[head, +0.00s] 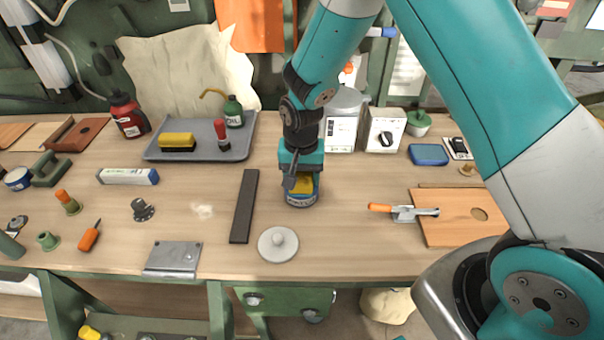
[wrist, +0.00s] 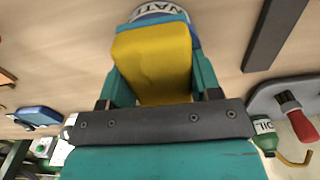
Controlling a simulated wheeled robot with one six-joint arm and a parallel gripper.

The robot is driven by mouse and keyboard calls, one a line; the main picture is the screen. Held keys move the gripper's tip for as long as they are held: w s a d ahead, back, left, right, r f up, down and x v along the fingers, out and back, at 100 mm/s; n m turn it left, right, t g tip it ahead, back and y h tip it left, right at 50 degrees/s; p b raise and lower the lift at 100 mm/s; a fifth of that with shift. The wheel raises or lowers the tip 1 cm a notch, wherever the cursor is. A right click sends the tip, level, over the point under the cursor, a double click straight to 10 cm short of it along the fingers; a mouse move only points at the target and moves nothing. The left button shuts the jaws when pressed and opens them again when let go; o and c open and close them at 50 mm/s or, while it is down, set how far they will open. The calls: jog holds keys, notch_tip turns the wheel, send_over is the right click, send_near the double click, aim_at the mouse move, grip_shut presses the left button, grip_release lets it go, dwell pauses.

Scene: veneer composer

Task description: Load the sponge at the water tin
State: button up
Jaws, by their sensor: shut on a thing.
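My gripper (head: 302,180) is shut on a yellow sponge (head: 303,184). In the wrist view the sponge (wrist: 153,62) fills the space between the teal fingers (wrist: 155,75). The round water tin (head: 301,199), blue with a white lettered label, stands on the bench directly below the gripper. In the wrist view the tin (wrist: 160,14) shows just beyond the sponge, with part of its lettering visible. The sponge hides the tin's opening, so I cannot tell how far the sponge is inside it.
A round grey lid (head: 278,245) lies in front of the tin. A grey tray (head: 190,151) holds a yellow brush, a red-handled brush and an oil bottle.

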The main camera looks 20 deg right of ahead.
dwell(0.3)
notch_tip(320, 180, up, 7)
jog(key=p, duration=0.6)
dwell(0.7)
